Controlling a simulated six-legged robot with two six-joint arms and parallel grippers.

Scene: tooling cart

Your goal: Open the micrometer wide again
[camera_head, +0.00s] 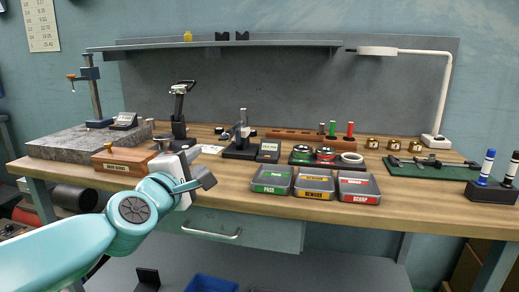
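What looks like the micrometer (241,131) is held in a small stand with a black base (239,152) in the middle of the bench, beside a small dark display block. It is small in the picture, and how wide its jaws are apart cannot be made out. My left gripper (195,170) is in front of the bench, to the left of the stand and nearer to me, apart from it. Its fingers are seen at an angle, and whether they are open or shut is unclear. My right gripper is not in view.
Pass, rework and scrap trays (317,184) stand at the bench's front edge. A granite plate (72,143) and wooden box (113,161) are at left. A black upright holder (180,112) stands left of the stand. A green mat (428,172) with tools lies at right.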

